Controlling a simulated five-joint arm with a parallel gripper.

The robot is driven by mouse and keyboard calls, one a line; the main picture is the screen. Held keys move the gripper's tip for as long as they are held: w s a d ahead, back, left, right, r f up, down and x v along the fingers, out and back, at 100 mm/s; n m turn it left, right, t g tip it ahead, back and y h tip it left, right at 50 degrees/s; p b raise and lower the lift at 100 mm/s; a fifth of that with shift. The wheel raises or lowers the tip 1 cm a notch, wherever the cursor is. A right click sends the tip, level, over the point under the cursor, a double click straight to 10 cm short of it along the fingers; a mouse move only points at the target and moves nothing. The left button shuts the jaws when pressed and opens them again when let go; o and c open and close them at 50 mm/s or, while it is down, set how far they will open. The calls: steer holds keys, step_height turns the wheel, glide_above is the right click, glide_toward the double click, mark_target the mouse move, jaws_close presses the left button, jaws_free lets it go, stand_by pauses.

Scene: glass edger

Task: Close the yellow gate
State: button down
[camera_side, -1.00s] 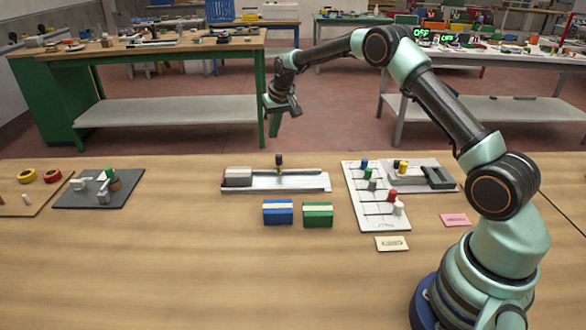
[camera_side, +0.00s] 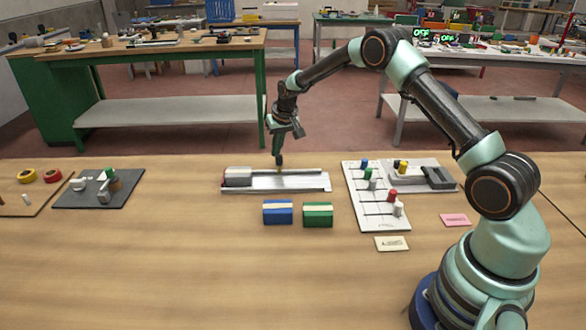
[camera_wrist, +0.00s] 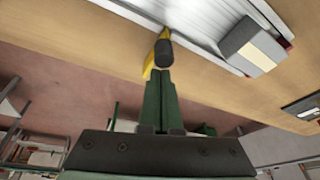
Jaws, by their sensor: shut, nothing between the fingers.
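The yellow gate (camera_wrist: 150,62) is a small yellow piece with a black knob (camera_wrist: 163,53), at the edge of a silver grooved track (camera_wrist: 193,17) in the wrist view. In the side view the same track (camera_side: 300,183) lies across the middle of the table, with the dark knob (camera_side: 279,160) at its far side. My gripper (camera_wrist: 160,78) is shut and empty, its fingertips right by the knob. I cannot tell whether they touch it. In the side view my gripper (camera_side: 279,151) points down above the knob and hides part of the gate.
A grey block (camera_side: 238,177) sits at the track's left end. A blue box (camera_side: 278,212) and a green box (camera_side: 318,215) stand in front of it. A white board with coloured pegs (camera_side: 378,219) lies to the right, a dark plate (camera_side: 75,194) to the left.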

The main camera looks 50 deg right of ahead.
steer(key=shift+s+a, duration=0.15)
steer(key=shift+s, duration=0.1)
steer(key=s+a, duration=0.4)
steer(key=shift+s+a, duration=0.4)
steer(key=shift+s+a+f, duration=0.1)
steer(key=shift+s+a, duration=0.25)
steer(key=shift+s, duration=0.1)
